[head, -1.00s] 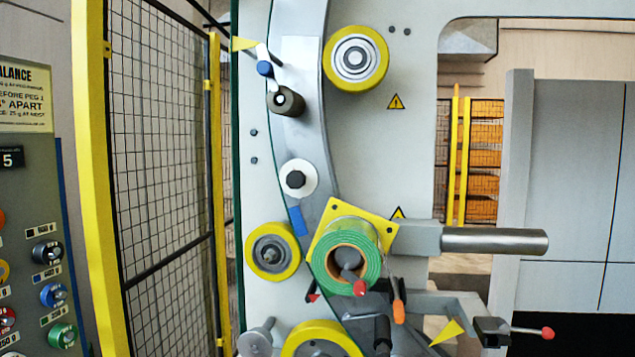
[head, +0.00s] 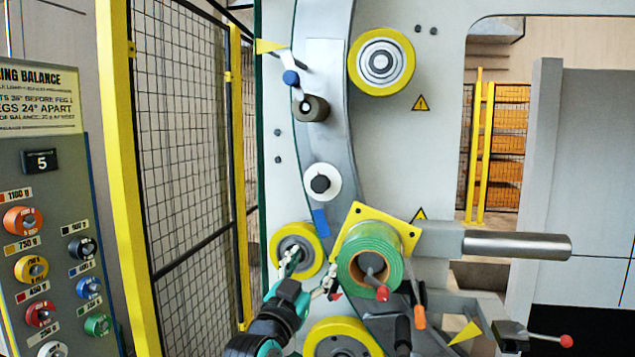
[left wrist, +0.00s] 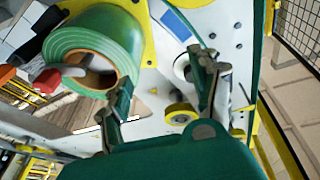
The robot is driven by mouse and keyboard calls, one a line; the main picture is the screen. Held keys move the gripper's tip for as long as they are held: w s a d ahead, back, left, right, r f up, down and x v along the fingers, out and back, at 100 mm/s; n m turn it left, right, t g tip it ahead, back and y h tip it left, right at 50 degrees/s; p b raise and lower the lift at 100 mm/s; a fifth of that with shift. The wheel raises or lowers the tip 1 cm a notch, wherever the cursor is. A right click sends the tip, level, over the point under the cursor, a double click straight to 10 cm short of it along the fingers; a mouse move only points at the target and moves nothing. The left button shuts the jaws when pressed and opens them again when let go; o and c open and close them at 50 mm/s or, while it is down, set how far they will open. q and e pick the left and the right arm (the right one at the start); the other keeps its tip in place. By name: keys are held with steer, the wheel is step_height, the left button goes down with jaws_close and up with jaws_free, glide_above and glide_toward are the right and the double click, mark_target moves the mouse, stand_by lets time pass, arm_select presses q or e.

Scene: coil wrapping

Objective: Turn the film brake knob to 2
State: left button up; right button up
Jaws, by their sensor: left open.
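A black knob on a white round disc (head: 320,183) sits on the curved grey plate of the machine; no numbers on it are legible. What looks like the same white disc shows in the left wrist view (left wrist: 182,66), partly behind a finger. My left gripper (head: 309,273) comes up from below, open and empty, its fingers apart. It is below the knob in the picture, in front of the lower left yellow roller. In the left wrist view its two fingers (left wrist: 163,85) are spread with nothing between them. My right gripper is not in view.
A green film roll (head: 368,252) with a red-tipped handle stands close right of the left gripper. Yellow rollers (head: 382,62) sit above and below. A panel of coloured knobs (head: 40,250) and a mesh fence (head: 185,130) stand at left. A steel bar (head: 517,246) juts right.

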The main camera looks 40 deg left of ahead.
arm_select(q)
steer(key=t+y, duration=0.1)
steer(key=y, duration=0.1)
glide_toward(319, 187)
steer(key=shift+n, duration=0.3)
steer(key=p+x, duration=0.7)
steer(key=x, duration=0.1)
steer(key=shift+r+p, duration=0.1)
steer(key=shift+p, duration=0.2)
steer(key=shift+w+a+r, duration=0.15)
steer(key=shift+w+a, duration=0.2)
steer(key=shift+w, duration=0.25)
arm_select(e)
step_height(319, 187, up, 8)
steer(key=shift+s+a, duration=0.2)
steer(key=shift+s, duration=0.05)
arm_select(q)
steer(key=shift+c, duration=0.3)
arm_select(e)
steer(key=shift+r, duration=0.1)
arm_select(q)
steer(key=c, duration=1.1)
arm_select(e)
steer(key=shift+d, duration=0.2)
